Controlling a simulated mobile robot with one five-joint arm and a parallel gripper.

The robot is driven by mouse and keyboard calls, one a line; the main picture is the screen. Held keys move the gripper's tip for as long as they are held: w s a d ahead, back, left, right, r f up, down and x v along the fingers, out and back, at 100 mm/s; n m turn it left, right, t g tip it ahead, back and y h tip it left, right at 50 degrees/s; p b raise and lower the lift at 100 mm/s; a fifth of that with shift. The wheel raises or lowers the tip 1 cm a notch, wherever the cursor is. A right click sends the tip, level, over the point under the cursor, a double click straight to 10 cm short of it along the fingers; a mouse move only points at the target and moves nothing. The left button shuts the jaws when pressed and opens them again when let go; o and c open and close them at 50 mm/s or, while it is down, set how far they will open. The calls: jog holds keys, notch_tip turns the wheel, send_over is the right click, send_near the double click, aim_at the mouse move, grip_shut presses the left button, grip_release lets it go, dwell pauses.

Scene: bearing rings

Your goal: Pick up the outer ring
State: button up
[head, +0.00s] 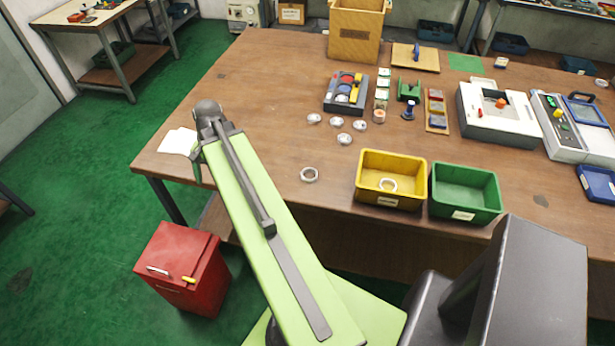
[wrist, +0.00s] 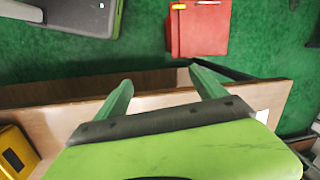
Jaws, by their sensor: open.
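A second pale ring (head: 387,184) lies inside the yellow bin (head: 362,168). I cannot tell for certain which one is the outer ring. My gripper is mostly hidden behind my arm in the head view, near the table's left front corner, left of the loose ring. In the wrist view my gripper (wrist: 160,75) has its two green fingers spread, with nothing between them. No ring shows in the wrist view.
A green bin (head: 465,166) stands right of the yellow one. Several small silvery parts (head: 344,138) lie behind the loose ring. White paper (head: 178,141) lies at the table's left corner. A red cabinet (head: 181,268) stands on the floor. The table's left part is clear.

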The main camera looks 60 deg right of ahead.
jog(key=s+d+r+m+t, duration=0.1)
jog(key=s+d+m, duration=0.3)
jog(key=d, duration=0.3)
jog(key=s+d+r+m, duration=0.1)
jog(key=s+d+m, duration=0.3)
jog(key=d, duration=0.3)
jog(key=m+t+p, duration=0.2)
jog(key=m+t, duration=0.1)
jog(key=m, duration=0.9)
send_near(311, 174)
jog(key=b+x, duration=0.3)
jog(key=b, duration=0.8)
jog(key=shift+s+a+f, duration=0.1)
jog(key=shift+a, duration=0.1)
jog(key=shift+b, duration=0.3)
jog(key=b+x, duration=0.4)
jog(key=x, duration=0.1)
jog(key=shift+d+f+b, duration=0.1)
jog(key=shift+f+b, duration=0.1)
jog(key=shift+b, duration=0.2)
jog(key=shift+r, duration=0.2)
jog(key=c, duration=1.5)
